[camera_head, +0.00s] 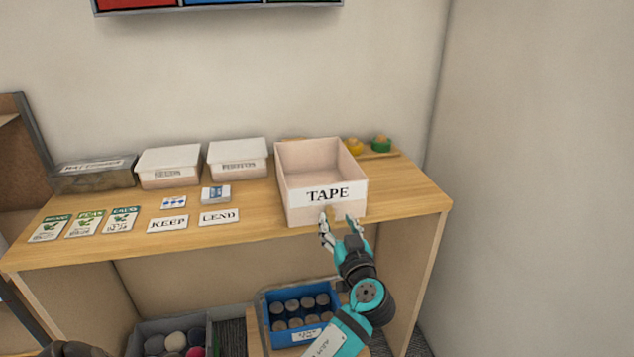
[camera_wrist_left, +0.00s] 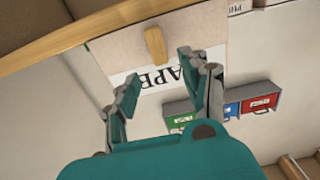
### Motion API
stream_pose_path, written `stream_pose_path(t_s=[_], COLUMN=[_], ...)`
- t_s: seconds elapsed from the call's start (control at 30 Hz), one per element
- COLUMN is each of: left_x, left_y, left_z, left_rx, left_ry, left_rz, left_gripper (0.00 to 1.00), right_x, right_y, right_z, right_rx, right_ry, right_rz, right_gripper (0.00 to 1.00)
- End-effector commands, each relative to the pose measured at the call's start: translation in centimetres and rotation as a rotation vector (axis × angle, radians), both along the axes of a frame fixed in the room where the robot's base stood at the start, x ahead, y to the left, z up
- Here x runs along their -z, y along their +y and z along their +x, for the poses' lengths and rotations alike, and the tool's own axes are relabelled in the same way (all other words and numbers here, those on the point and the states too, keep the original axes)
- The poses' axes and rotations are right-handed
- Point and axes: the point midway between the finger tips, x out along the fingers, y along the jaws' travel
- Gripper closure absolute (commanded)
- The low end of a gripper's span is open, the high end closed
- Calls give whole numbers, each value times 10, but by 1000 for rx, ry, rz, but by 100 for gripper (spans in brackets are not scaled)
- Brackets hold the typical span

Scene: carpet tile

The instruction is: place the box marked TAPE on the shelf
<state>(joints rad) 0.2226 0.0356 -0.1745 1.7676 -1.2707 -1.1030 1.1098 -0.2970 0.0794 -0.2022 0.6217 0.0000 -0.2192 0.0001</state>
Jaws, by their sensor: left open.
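The open pale pink box marked TAPE (camera_head: 292,196) is upright at the right part of the wooden shelf top (camera_head: 400,198), its front at the shelf's front edge. It looks empty. Its front with the TAPE label also shows upside down in the left wrist view (camera_wrist_left: 112,50). A small wooden handle (camera_wrist_left: 155,45) on the front lies between the fingertips in that view. My left gripper (camera_head: 339,219) is open just in front of the box's lower front. I cannot tell whether the fingers touch it. My right gripper is not in view.
Two white lidded boxes (camera_head: 168,180) (camera_head: 237,172) and a grey clear box (camera_head: 95,188) stand left of the TAPE box. KEEP (camera_head: 168,224) and LEND (camera_head: 219,218) cards lie nearby. A blue crate (camera_head: 270,325) with round items is below. A wall (camera_head: 540,180) stands right.

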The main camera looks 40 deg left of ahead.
Motion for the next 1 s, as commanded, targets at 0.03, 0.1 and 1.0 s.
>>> stream_pose_path(t_s=[0.03, 0.1, 1.0], left_x=[-1, -1, 5], left_y=[3, 10, 41], left_z=[2, 7, 31], left_rx=[-1, -1, 1], left_ry=[1, 2, 1], left_rz=[2, 4, 1], left_gripper=[54, 54, 98], right_x=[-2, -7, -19], right_y=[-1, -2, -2], right_z=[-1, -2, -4], right_rx=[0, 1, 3], right_ry=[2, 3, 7], right_rz=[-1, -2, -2], right_gripper=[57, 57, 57])
